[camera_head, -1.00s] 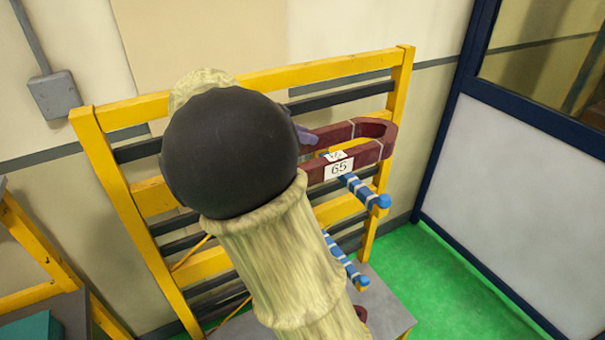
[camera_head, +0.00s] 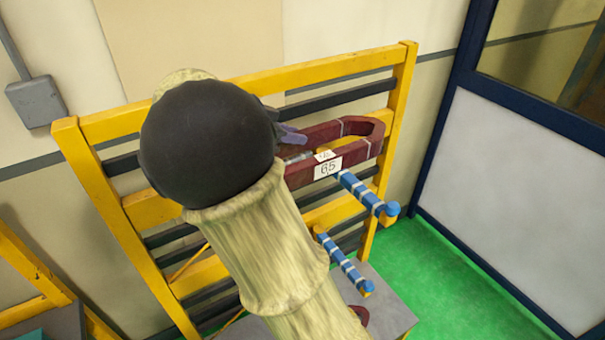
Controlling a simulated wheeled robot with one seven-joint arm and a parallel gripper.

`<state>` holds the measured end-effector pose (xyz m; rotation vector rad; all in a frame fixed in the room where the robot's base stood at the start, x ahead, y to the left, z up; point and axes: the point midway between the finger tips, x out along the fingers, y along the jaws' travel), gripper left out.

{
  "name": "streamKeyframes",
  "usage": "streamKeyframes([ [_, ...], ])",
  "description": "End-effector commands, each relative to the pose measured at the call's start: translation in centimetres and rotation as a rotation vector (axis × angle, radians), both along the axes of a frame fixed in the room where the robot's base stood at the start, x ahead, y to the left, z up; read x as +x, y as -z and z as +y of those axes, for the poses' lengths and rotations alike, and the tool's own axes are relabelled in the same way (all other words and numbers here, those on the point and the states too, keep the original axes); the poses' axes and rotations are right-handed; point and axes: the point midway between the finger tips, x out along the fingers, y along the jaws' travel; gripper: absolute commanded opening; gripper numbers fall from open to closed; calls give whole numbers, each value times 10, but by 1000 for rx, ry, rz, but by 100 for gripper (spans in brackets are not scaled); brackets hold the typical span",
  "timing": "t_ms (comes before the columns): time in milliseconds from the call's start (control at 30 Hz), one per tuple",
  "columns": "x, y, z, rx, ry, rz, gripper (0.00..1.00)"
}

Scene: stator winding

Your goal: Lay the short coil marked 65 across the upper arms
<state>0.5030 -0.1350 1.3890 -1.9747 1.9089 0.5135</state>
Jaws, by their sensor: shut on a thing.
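The short coil (camera_head: 362,128) is a dark red loop with a white tag marked 65. It is held at the rack, above and behind a blue-and-white banded upper arm (camera_head: 358,190). Whether it touches that arm I cannot tell. My gripper (camera_head: 292,140) is shut on the coil near its left part; the jaws are mostly hidden behind my dark wrist. The coil's left end and any other upper arm are hidden by my arm.
A yellow rack (camera_head: 402,100) with dark crossbars stands against the wall. A lower banded arm (camera_head: 343,262) juts out below. A grey surface (camera_head: 385,305) lies at the rack's foot. A blue-framed panel (camera_head: 510,190) is at right, with open green floor (camera_head: 440,280) before it.

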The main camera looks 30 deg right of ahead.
Motion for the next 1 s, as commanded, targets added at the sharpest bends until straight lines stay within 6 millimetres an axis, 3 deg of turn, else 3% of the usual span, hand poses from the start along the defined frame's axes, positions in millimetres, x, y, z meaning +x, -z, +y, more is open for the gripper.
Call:
streamKeyframes([
  [267,0,38,-1,-4,0,4,0],
  [667,0,45,-1,-4,0,2,0],
  [1000,0,79,-1,-3,1,2,0],
])
